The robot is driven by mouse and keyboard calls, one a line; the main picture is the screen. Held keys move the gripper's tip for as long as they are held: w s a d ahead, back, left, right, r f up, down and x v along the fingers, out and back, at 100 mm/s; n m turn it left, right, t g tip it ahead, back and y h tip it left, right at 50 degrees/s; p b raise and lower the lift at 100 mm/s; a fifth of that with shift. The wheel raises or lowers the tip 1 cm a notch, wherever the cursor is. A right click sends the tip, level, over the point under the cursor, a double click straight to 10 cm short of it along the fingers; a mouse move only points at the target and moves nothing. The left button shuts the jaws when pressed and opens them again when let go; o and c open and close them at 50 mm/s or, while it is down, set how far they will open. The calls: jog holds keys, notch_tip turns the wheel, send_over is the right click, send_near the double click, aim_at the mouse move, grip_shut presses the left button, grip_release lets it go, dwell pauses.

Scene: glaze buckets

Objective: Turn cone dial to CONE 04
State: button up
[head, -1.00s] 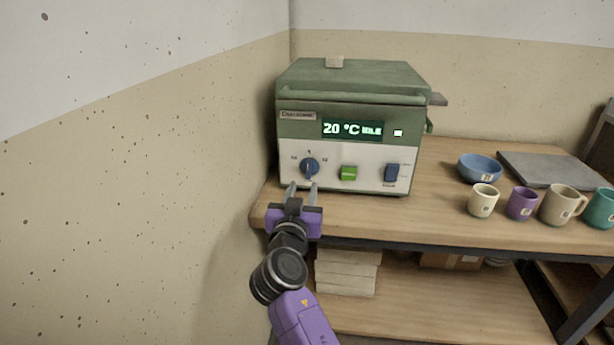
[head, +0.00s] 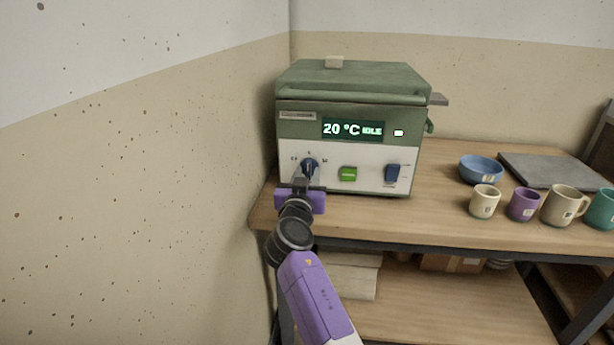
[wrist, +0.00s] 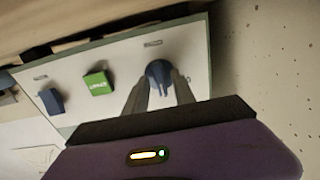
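The blue cone dial (head: 309,164) is on the left of the kiln's pale front panel, with small marks around it too blurred to read surely. My gripper (head: 306,180) is right in front of the dial, its fingers reaching toward it. In the wrist view, the dial (wrist: 158,72) shows between and beyond the two fingertips (wrist: 160,81). One finger is on each side of its raised grip, with a gap between them. Whether either finger touches the dial I cannot tell. The fingers partly hide the dial's lower part. The kiln's display (head: 352,130) reads 20 °C IDLE.
A green button (head: 348,174) and a blue switch (head: 392,174) are right of the dial. The kiln (head: 350,80) stands on a wooden table (head: 425,215) near the left wall. A blue bowl (head: 480,170) and several cups stand farther right.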

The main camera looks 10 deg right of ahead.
grip_shut()
jog(key=n, duration=0.5)
jog(key=shift+n+b, duration=0.4)
jog(key=n, duration=0.3)
jog(key=shift+p, duration=0.3)
jog(key=shift+n+p, duration=0.3)
jog(key=shift+n, duration=1.2)
jog(key=shift+o, duration=1)
grip_release()
